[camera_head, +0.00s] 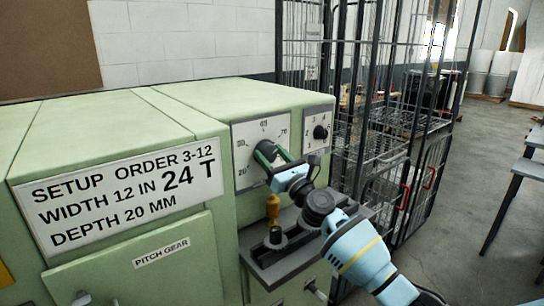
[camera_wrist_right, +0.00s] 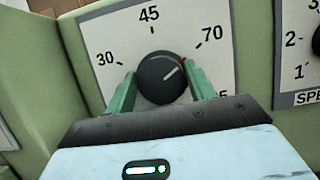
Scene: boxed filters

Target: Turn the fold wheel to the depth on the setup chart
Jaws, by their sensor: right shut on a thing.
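The setup chart (camera_head: 125,190) on the green machine reads order 3-12, width 12 in, 24 T, depth 20 mm. The fold wheel is a round black knob (camera_wrist_right: 158,88) on a white scale plate (camera_wrist_right: 105,28) marked 30, 45 and 70; the head view also shows a 20 at lower left. Its white pointer line slants up and right, towards the 70 side. My right gripper (camera_wrist_right: 160,82) is shut on the knob, one green finger on each side. In the head view, the gripper (camera_head: 274,162) partly hides the knob. My left gripper is out of view.
A second black knob (camera_head: 320,132), labelled speed in the wrist view, sits right of the scale plate. A grey ledge (camera_head: 290,262) with an amber-handled part (camera_head: 272,208) juts out below the gripper. A wire cage cart (camera_head: 385,140) stands close on the right.

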